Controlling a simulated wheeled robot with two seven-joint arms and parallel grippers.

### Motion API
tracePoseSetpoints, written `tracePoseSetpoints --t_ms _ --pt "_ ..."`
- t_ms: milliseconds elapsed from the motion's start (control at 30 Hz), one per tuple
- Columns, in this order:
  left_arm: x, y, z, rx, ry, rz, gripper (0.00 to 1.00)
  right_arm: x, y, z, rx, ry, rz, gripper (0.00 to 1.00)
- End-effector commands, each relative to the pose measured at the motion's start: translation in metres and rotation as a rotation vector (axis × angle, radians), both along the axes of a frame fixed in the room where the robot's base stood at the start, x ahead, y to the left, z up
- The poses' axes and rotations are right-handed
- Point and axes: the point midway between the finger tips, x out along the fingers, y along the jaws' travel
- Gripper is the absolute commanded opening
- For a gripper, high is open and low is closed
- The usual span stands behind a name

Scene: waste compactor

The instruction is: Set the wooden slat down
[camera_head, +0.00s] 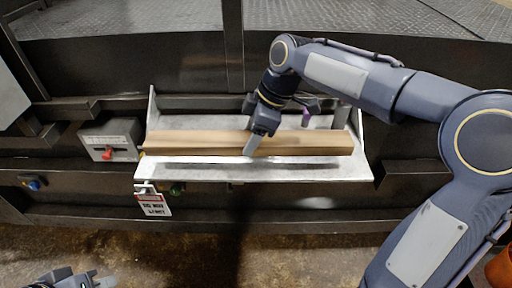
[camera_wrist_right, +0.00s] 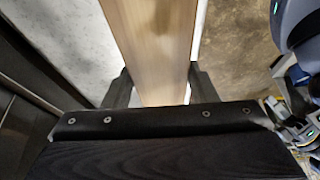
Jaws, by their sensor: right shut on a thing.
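The wooden slat (camera_head: 195,141) is a long pale plank lying lengthwise over the metal shelf (camera_head: 262,176) in the head view. I cannot tell whether it touches the shelf. My right gripper (camera_head: 250,148) comes down on the slat near its middle and is shut on it. In the right wrist view the slat (camera_wrist_right: 152,45) runs between the two fingers of my right gripper (camera_wrist_right: 158,92). My left gripper (camera_head: 98,281) shows only in part at the bottom left of the head view, well away from the slat; its opening is unclear.
A grey switch box with a red handle (camera_head: 108,154) is left of the shelf. A red and white sign (camera_head: 153,204) hangs below the shelf's left end. The shelf has raised end walls. Open floor (camera_head: 200,255) lies in front.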

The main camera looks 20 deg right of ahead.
Motion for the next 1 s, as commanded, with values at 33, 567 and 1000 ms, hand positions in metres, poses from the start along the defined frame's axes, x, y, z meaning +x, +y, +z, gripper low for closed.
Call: tracePoseSetpoints --t_ms 33,567,1000 --pt "0.000 0.000 0.000 0.000 0.000 0.000 0.00 0.000 -0.002 -0.001 0.001 -0.003 0.000 0.13" --pt "0.000 0.000 0.001 0.000 0.000 0.000 0.00 -0.002 -0.010 -0.042 0.002 -0.004 0.000 0.13" --pt "0.000 0.000 0.000 0.000 0.000 0.000 0.00 -0.002 -0.011 -0.044 0.001 -0.002 0.001 0.74"
